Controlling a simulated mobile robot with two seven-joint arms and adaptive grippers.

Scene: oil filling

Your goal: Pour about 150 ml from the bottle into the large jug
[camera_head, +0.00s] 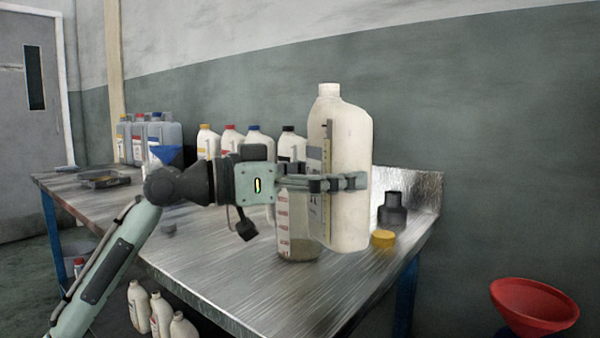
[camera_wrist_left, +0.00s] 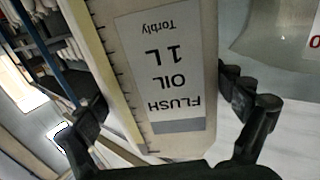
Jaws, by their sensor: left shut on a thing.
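The white bottle (camera_head: 348,140) is upright in my left gripper (camera_head: 350,182), above the table, its neck at the top without a coloured cap. My left gripper is shut around its middle. In the left wrist view the bottle's label (camera_wrist_left: 165,75) reads "FLUSH OIL 1 L", upside down, between the fingers. A clear jug (camera_head: 284,228) with red markings stands on the table, partly hidden behind the bottle and gripper. Some brownish liquid shows low in it. A grey, see-through edge with a red mark (camera_wrist_left: 313,42) at the wrist view's right may be this jug.
Several capped bottles (camera_head: 207,142) line the back. A red funnel (camera_head: 534,305) is at lower right. The table's front is clear.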

